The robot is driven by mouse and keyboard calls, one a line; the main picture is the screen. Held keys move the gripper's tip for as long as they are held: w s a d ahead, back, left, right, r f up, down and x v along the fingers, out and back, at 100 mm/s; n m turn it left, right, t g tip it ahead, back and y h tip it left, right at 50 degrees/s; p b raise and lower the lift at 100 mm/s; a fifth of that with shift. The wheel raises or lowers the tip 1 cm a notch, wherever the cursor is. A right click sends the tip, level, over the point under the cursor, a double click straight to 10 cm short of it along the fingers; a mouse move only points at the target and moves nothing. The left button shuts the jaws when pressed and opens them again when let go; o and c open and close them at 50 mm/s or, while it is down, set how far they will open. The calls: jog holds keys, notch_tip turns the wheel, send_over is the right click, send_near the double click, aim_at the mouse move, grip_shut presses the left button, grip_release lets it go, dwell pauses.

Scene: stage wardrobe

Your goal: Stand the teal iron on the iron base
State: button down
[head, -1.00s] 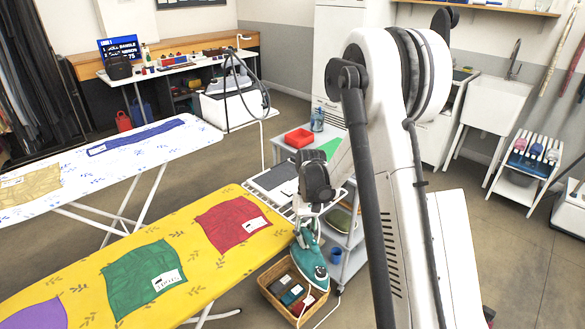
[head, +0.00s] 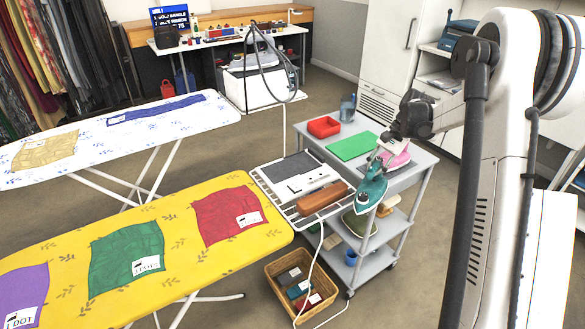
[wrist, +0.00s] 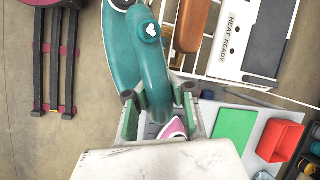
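The teal iron (head: 371,190) hangs in the air in the head view, nose down, beside the trolley's near edge and right of the board-end rack. My gripper (head: 388,150) is shut on it. In the wrist view the fingers (wrist: 158,108) stand on either side of its teal handle (wrist: 152,50); its sole is hidden there. The likely iron base is a white block (head: 306,181) with a dark pad, on the wire rack at the yellow board's end. It reads "HEAT READY" in the wrist view (wrist: 238,62). The iron is apart from it.
A brown block (head: 321,198) lies on the same rack (head: 262,181). The grey trolley (head: 408,168) holds a green mat (head: 352,146), red tray (head: 323,126) and a pink iron (head: 398,156) close behind the teal one. A basket (head: 272,280) stands on the floor below.

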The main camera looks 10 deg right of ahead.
jog(key=w+a+r+m+t+p, duration=0.1)
jog(key=w+a+r, duration=0.2)
jog(key=w+a, duration=0.55)
jog(key=w+a+r+m+t+p, duration=0.15)
jog(key=w+a+r, duration=0.35)
jog(key=a, duration=0.7)
jog(key=w+a+r+m+t, duration=0.1)
jog(key=w+a+r+m, duration=0.1)
jog(key=w+a, duration=0.7)
jog(key=shift+s+d+f+p, duration=0.1)
jog(key=shift+s+d+f, duration=0.1)
jog(key=shift+d+f, duration=1.6)
jog(key=shift+s+d+f+p, duration=0.15)
jog(key=shift+s+d+f, duration=0.1)
jog(key=shift+d+f, duration=1.55)
jog(key=shift+s+d+f+p, duration=0.1)
jog(key=shift+s+d+f, duration=0.1)
jog(key=shift+d+f, duration=1.55)
jog(key=shift+f, duration=0.1)
jog(key=c, duration=2.4)
grip_release()
jog(key=o, duration=0.5)
